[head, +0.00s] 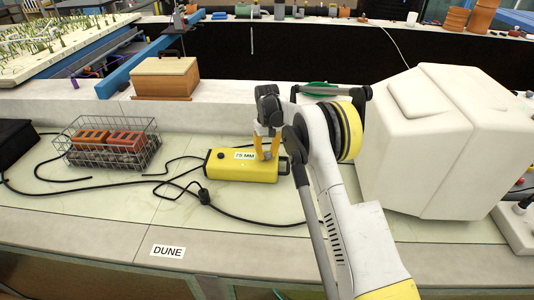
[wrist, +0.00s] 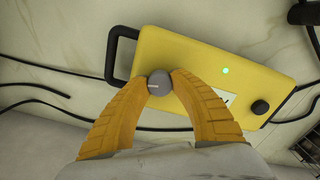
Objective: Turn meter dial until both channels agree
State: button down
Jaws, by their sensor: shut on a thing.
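The yellow meter (head: 240,168) lies on the bench in the head view, with a white label reading "MM" on top; the characters before it are too small to read surely. It also shows in the wrist view (wrist: 205,60), with a lit green light and a black knob near its right end. My gripper (wrist: 159,83) has its orange fingers on both sides of a grey dial (wrist: 159,84) with a pale pointer line, near the handle end. The fingers are shut on the dial.
A wire basket (head: 103,155) with orange blocks and a wooden box (head: 165,79) stand to the left. A large white casing (head: 435,140) stands right of my arm. Black cables (head: 235,213) lie around the meter. The bench front near the "DUNE" label (head: 167,251) is clear.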

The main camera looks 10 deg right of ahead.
aim_at(267, 154)
jog(key=shift+m, duration=1.1)
jog(key=c, duration=1.1)
grip_release()
jog(key=shift+r, duration=0.15)
notch_tip(267, 154, up, 12)
jog(key=shift+f, duration=0.15)
